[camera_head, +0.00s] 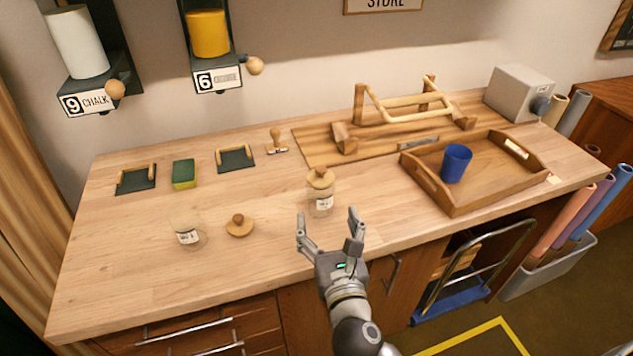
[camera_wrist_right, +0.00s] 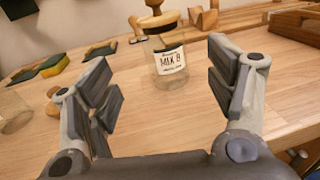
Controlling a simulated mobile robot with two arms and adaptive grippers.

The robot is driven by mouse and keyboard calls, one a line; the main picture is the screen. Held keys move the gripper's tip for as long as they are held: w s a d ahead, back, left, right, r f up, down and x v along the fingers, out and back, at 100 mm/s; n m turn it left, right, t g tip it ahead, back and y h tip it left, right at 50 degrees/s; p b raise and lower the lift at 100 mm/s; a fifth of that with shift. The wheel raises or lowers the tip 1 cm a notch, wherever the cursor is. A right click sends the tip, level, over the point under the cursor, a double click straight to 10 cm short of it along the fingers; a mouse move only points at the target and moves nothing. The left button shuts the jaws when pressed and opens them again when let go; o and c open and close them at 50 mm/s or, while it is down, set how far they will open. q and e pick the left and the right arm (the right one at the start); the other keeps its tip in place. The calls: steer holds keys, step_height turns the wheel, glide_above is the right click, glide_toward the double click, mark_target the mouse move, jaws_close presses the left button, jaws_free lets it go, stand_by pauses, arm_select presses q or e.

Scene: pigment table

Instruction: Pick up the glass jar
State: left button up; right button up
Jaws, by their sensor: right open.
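A glass jar with a wooden lid and a white label (camera_head: 321,201) stands upright near the middle of the table; in the right wrist view its label reads MIX 8 (camera_wrist_right: 171,60). A second, open glass jar (camera_head: 187,228) stands to the left with its label showing; it also shows at the left edge of the right wrist view (camera_wrist_right: 13,110). A loose wooden lid (camera_head: 239,226) lies beside it. My right gripper (camera_head: 328,230) is open and empty at the table's front edge, just in front of the lidded jar. The jar lies beyond the fingertips, untouched. My left gripper is not in view.
A wooden tray (camera_head: 481,201) with a blue cup (camera_head: 455,163) sits at right. A wooden rack (camera_head: 408,112), a grey box (camera_head: 518,91), a stamp (camera_head: 276,142) and a green-yellow sponge (camera_head: 184,174) stand farther back. Bare table lies around the jars.

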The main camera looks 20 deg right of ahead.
mark_target(324, 192)
steer(key=shift+w+d+r, duration=0.1)
steer(key=shift+w+r, duration=0.05)
steer(key=shift+w, duration=0.35)
steer(key=shift+w+d+r, duration=0.1)
steer(key=shift+w, duration=0.4)
steer(key=w+p, duration=0.1)
steer(key=w, duration=0.1)
steer(key=shift+w+d, duration=0.1)
steer(key=shift+w, duration=0.55)
steer(key=w, duration=0.1)
steer(key=w+r, duration=0.1)
steer(key=w+d+p, duration=0.1)
steer(key=w, duration=0.1)
steer(key=shift+r, duration=0.15)
steer(key=shift+w, duration=0.5)
steer(key=shift+s, duration=0.1)
steer(key=c, duration=1.2)
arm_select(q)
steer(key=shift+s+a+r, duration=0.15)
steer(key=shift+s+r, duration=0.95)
arm_select(e)
steer(key=shift+c, duration=0.2)
